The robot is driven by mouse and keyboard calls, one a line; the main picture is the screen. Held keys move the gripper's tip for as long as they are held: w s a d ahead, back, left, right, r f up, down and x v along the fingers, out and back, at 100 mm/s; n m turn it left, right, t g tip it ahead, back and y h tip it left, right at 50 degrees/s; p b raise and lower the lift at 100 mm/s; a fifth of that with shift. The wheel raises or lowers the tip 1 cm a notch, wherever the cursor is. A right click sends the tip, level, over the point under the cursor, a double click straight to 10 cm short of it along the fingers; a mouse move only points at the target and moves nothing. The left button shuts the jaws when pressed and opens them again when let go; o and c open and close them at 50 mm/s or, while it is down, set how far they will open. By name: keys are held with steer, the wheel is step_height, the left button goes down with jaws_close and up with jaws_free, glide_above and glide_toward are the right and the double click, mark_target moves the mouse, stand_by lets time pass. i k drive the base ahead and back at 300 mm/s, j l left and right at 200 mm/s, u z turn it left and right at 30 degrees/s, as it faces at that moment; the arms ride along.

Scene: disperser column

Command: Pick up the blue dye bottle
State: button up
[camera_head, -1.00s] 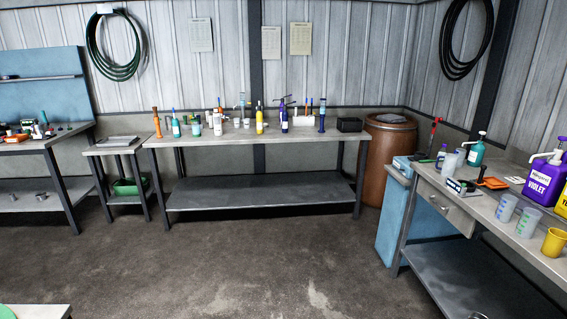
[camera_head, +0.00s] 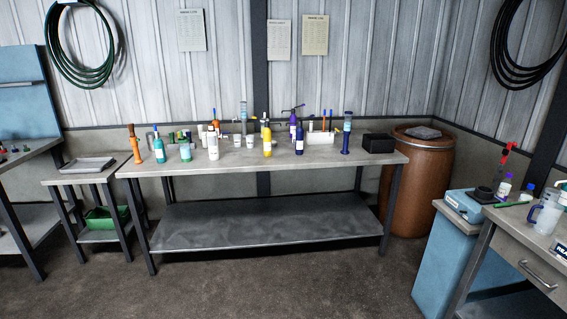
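Several bottles stand upright on the long workbench (camera_head: 225,163) against the back wall. A dark blue bottle (camera_head: 299,142) with a pale label stands right of the middle, and a dark purple-blue one stands close behind it. A yellow bottle (camera_head: 267,142) stands to its left. A white bottle (camera_head: 213,146) and a teal bottle (camera_head: 185,152) stand further left. The labels are too small to read, so I cannot tell for sure which is the blue dye bottle. My gripper is not in view.
A blue-based cylinder (camera_head: 346,138) and a black box (camera_head: 378,143) stand at the bench's right end. A brown drum (camera_head: 416,190) is beyond it. A side bench (camera_head: 515,232) with a blue cabinet (camera_head: 450,262) is at right. The floor (camera_head: 300,275) before the workbench is clear.

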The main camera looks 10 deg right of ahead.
mark_target(527, 195)
steer(key=i+z, duration=0.2)
steer(key=i, duration=0.25)
steer(key=i+j+z, duration=0.25)
steer(key=i, duration=0.2)
steer(key=i+j+z, duration=0.2)
steer(key=i, duration=0.2)
steer(key=i+j+z, duration=0.2)
steer(key=i, duration=0.25)
steer(key=i+j+z, duration=0.5)
steer(key=z, duration=0.15)
steer(key=i+j+z, duration=0.3)
steer(key=j+z, duration=0.3)
steer(key=i+j+z, duration=0.1)
steer(key=j+z, duration=0.2)
steer(key=j, duration=0.2)
steer(key=i+j+z, duration=0.1)
steer(key=j+z, duration=0.25)
steer(key=j, duration=0.1)
